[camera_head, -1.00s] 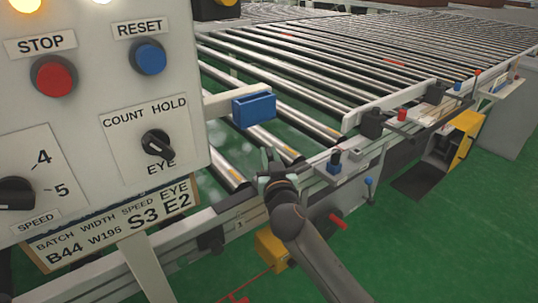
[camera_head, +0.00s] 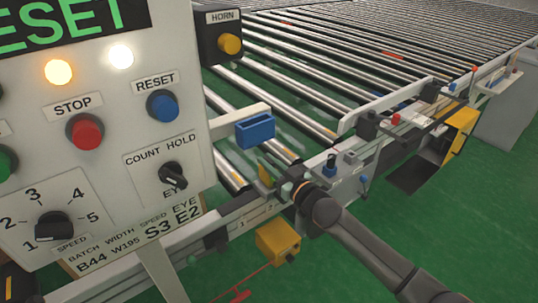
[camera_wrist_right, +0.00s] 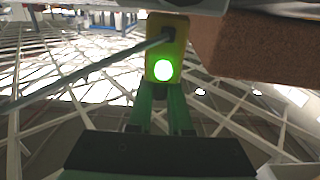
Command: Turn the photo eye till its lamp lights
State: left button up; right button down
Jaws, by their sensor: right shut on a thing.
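The photo eye (camera_wrist_right: 180,38) is a small yellow block in the right wrist view, with its round lamp (camera_wrist_right: 163,70) glowing bright green. My right gripper (camera_wrist_right: 161,98) is shut on it, with the two green fingers close together just below the lamp. In the head view the photo eye (camera_head: 265,171) is a small yellow shape beside the roller conveyor's near rail. My right gripper (camera_head: 277,187) reaches it from the right, and its fingertips are small and partly hidden there. My left gripper is not in view.
A control panel (camera_head: 120,160) with knobs and buttons fills the left of the head view. A blue holder (camera_head: 255,131) sits on a bracket above the photo eye. A yellow box (camera_head: 279,241) hangs below the rail. Green floor (camera_head: 430,230) is open at right.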

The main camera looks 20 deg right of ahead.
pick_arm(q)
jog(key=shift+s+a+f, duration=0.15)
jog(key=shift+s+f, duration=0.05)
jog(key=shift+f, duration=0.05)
pick_arm(e)
jog(key=c, duration=1.1)
grip_release()
jog(key=shift+o, duration=1.3)
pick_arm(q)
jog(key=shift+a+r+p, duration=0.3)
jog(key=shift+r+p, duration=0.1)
pick_arm(e)
jog(key=v, duration=1.2)
jog(key=shift+s, duration=0.2)
jog(key=shift+d+r, duration=0.1)
